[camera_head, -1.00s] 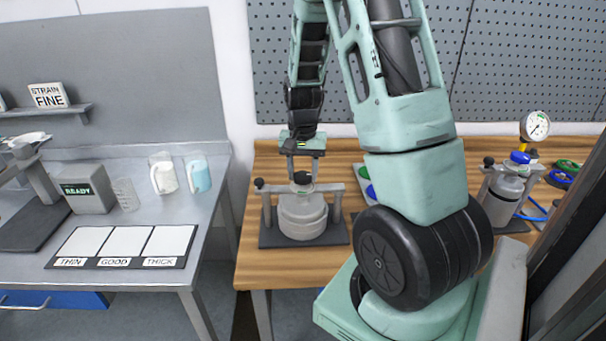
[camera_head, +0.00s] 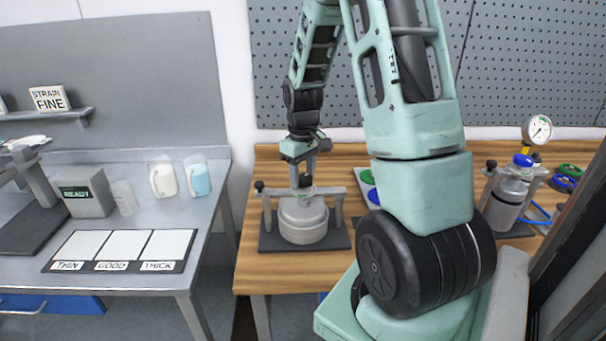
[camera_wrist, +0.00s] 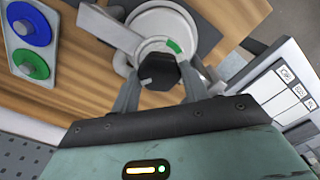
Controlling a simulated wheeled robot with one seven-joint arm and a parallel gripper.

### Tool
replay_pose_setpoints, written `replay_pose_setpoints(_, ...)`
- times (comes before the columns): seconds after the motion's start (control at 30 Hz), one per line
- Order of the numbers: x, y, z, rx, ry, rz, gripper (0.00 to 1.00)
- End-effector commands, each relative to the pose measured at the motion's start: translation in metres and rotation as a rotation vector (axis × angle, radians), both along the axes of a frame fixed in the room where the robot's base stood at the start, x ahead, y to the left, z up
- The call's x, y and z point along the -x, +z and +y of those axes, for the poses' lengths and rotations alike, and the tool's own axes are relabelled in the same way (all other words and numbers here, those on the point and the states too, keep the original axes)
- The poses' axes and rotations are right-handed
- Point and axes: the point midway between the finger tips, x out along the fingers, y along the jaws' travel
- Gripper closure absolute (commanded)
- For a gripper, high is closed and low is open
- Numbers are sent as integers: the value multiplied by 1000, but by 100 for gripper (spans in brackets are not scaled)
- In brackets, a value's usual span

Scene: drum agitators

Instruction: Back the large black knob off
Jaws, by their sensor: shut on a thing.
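The large black knob (camera_wrist: 160,74) sits at the top middle of the grey clamp frame, over the round lidded pot (camera_head: 303,222). My gripper (camera_head: 303,184) points down at it from above. In the wrist view its two fingers (camera_wrist: 160,85) stand on either side of the knob and are shut on it. In the head view the fingers and wrist mostly hide the knob. The crossbar (camera_head: 332,190) runs across the pot between two posts on a dark base plate (camera_head: 337,237).
A panel with a green disc (camera_head: 367,177) and a blue disc (camera_wrist: 33,64) lies right of the pot in the head view. A second pot (camera_head: 507,196) with a gauge (camera_head: 537,129) stands further right. The wooden bench (camera_head: 262,272) is clear in front.

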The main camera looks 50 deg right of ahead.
Motion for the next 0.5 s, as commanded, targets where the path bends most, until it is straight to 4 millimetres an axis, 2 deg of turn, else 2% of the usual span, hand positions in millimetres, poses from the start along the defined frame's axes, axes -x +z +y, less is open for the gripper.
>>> replay_pose_setpoints(0.2, 2, -3, 2, -5, 185, 7, 78)
replay_pose_setpoints(0.5, 3, -3, 2, -7, 364, 8, 78)
